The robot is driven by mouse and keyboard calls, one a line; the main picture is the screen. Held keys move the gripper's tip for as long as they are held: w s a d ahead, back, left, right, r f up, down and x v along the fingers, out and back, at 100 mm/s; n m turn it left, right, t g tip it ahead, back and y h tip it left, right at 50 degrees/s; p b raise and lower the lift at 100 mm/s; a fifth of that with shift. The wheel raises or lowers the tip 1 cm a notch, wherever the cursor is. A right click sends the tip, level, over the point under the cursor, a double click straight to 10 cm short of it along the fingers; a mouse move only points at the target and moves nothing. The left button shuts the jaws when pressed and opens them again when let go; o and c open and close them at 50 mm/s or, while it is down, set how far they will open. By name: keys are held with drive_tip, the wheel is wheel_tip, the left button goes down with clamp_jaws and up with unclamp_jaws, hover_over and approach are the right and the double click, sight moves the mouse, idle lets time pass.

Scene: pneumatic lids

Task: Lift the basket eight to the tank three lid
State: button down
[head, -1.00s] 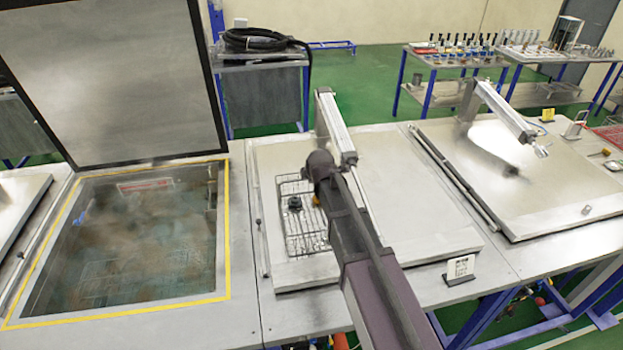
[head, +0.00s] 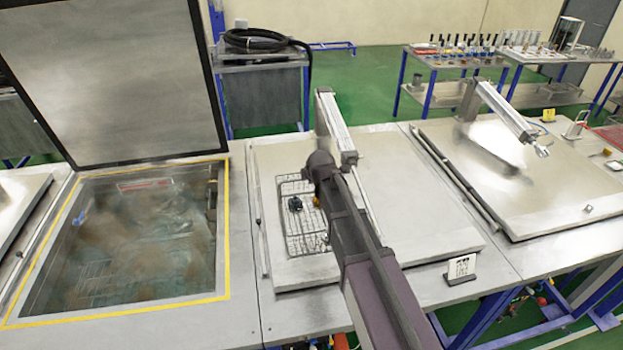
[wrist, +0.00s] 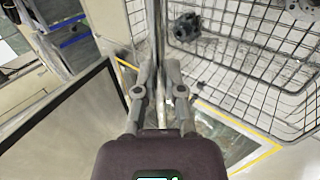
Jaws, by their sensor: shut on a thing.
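A wire basket (head: 306,240) with a dark fitting (head: 295,203) in it shows over the middle closed lid (head: 400,190), left of my arm. In the wrist view the basket (wrist: 255,60) fills the upper right, with the dark fitting (wrist: 186,27) inside. My gripper (wrist: 160,80) is shut on an upright grey bar beside the basket, which looks like its handle. In the head view my arm hides the fingers. Whether the basket hangs clear of the lid or touches it is hard to tell. Tank numbers are not readable.
An open tank (head: 130,235) with liquid and a yellow border is at left, its raised lid (head: 110,80) behind it. A pneumatic cylinder (head: 336,125) stands at the middle lid. A closed lid (head: 510,180) is at right. A small sign (head: 461,269) stands at the front edge.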

drive_tip(key=shift+s+d+f, duration=0.1)
drive_tip(key=shift+s+f, duration=0.1)
drive_tip(key=shift+s, duration=0.1)
drive_tip(key=c, duration=0.7)
unclamp_jaws()
drive_tip(key=shift+w+f, duration=0.1)
drive_tip(key=shift+w, duration=0.1)
wheel_tip(320, 180, up, 12)
drive_tip(key=p, duration=1.2)
